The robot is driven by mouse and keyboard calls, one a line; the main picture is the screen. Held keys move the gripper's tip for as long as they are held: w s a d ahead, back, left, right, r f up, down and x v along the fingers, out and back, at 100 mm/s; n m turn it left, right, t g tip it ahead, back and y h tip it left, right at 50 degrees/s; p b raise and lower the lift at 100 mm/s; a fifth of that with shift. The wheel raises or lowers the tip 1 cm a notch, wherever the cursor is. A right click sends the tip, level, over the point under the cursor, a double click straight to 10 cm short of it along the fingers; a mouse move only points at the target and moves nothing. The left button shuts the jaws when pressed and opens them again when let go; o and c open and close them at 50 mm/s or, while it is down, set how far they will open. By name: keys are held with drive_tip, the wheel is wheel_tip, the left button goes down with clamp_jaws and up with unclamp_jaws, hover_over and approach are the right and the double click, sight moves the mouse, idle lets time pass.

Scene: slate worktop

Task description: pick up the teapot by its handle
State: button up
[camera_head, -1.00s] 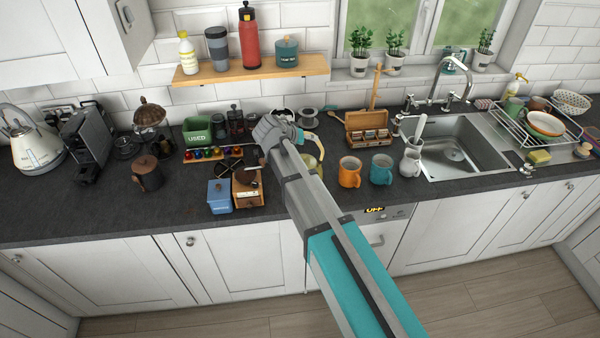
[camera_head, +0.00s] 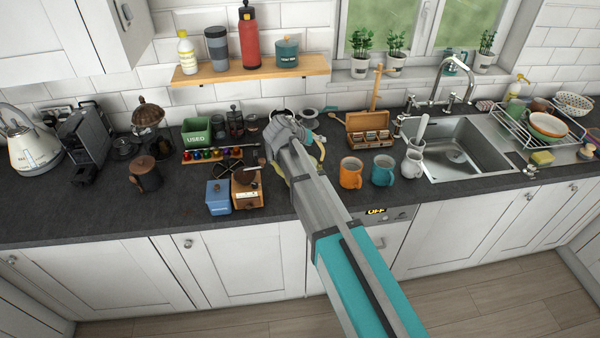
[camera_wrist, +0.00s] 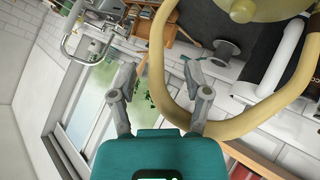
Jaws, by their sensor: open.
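The teapot (camera_wrist: 268,10) is pale yellow, with its lid knob at the top of the wrist view. Its big looped handle (camera_wrist: 156,62) fills the middle and right of that view. My gripper (camera_wrist: 159,70) is open, and one side of the handle loop runs between its two fingers in the picture. Whether the fingers touch the handle I cannot tell. In the head view my gripper (camera_head: 284,132) is over the counter, and my arm hides most of the teapot; only bits of yellow show beside it.
An orange mug (camera_head: 350,173) and a teal mug (camera_head: 383,171) stand to the right. A wooden coffee grinder (camera_head: 247,188) and a blue box (camera_head: 219,197) stand to the left. A wooden box (camera_head: 368,133) is behind. The front counter strip at left is clear.

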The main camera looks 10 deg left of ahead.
drive_tip(key=shift+x, duration=0.8)
clamp_jaws()
